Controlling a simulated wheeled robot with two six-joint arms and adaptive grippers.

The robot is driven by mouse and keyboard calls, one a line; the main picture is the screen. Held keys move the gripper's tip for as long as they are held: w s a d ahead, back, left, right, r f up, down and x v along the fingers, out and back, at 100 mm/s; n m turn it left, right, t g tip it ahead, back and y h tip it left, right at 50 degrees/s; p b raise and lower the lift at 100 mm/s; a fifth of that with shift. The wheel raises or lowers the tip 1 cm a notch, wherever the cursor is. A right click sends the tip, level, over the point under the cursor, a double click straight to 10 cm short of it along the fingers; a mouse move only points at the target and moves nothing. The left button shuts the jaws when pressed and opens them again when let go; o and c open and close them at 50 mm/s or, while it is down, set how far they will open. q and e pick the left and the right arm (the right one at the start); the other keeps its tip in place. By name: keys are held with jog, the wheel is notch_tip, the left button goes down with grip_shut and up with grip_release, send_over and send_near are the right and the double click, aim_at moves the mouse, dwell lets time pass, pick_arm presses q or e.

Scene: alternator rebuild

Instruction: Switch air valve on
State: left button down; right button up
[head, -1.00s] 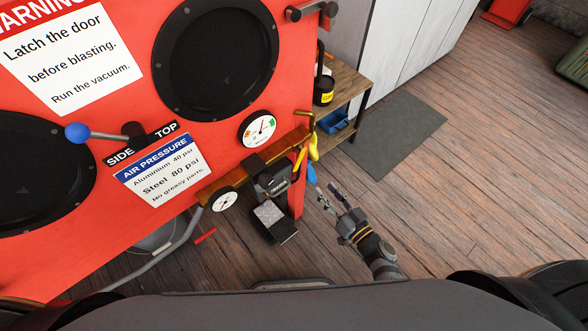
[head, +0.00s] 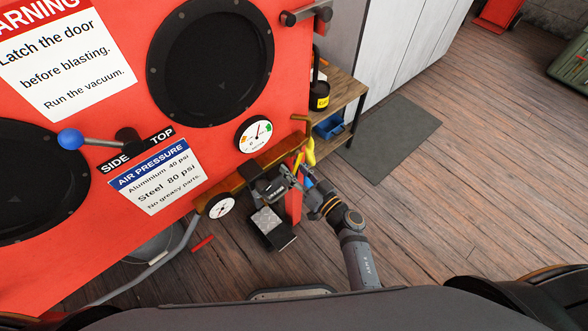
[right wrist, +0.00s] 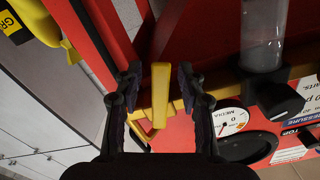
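The yellow lever of the air valve (head: 298,161) sits on the brass-coloured pipe at the right edge of the red blasting cabinet. In the right wrist view the lever (right wrist: 160,95) stands between the two fingers of my right gripper (right wrist: 160,78), with a visible gap on each side. My right gripper (head: 296,180) is open and at the lever in the head view, where it partly hides the valve area. My left gripper is not in view.
The red cabinet (head: 225,150) fills the left, with a pressure gauge (head: 220,206), a media gauge (head: 253,134) and a black boxy fitting (head: 270,228) near the gripper. A yellow glove-like item (head: 310,152) hangs close by. Open floor lies to the right.

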jog(key=shift+c, duration=0.4)
grip_shut()
